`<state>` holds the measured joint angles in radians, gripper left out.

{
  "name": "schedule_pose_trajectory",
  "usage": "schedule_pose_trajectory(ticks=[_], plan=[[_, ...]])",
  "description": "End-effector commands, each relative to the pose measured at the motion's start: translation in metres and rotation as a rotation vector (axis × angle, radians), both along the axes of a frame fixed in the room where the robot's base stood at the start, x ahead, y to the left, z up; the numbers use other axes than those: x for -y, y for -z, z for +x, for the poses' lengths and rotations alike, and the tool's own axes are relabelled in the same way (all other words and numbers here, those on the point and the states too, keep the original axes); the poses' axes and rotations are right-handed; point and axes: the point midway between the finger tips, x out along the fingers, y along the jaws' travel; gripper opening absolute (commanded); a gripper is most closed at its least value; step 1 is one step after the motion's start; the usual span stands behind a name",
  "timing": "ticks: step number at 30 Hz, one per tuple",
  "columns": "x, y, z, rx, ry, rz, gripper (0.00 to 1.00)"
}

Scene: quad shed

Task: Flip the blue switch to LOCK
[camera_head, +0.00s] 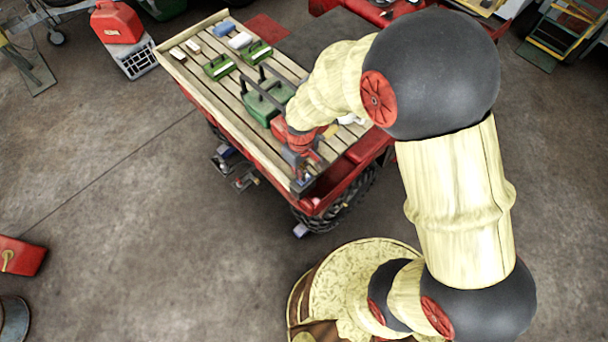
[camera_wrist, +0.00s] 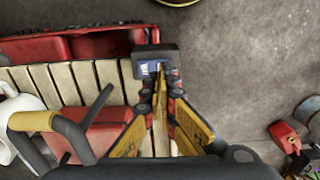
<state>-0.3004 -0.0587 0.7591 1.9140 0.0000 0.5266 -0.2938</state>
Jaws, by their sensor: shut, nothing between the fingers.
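A dark box (camera_wrist: 155,52) with a small blue and white face (camera_wrist: 148,69) sits at the corner of the slatted wooden deck in the wrist view. It also shows in the head view as a dark box (camera_head: 303,187) at the deck's near corner. My gripper (camera_wrist: 160,72) is shut and empty, its tips over the blue face. Whether they touch it I cannot tell. In the head view my gripper (camera_head: 299,165) points down just above the box. The fingertips cover part of the blue face, and the switch's position and any lettering are too small to read.
The deck (camera_head: 190,75) belongs to a red vehicle and carries green boxes (camera_head: 218,67) with upright levers. A yellow and black handle (camera_wrist: 38,121) and a red box (camera_wrist: 105,130) lie beside my gripper.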

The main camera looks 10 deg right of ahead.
Motion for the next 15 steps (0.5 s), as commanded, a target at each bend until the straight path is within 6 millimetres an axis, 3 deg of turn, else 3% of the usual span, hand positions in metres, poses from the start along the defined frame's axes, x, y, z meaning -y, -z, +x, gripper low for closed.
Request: schedule_pose_trajectory(ticks=[15], plan=[[0.000,-0.037,0.000,0.000,0.000,0.000,0.00]])
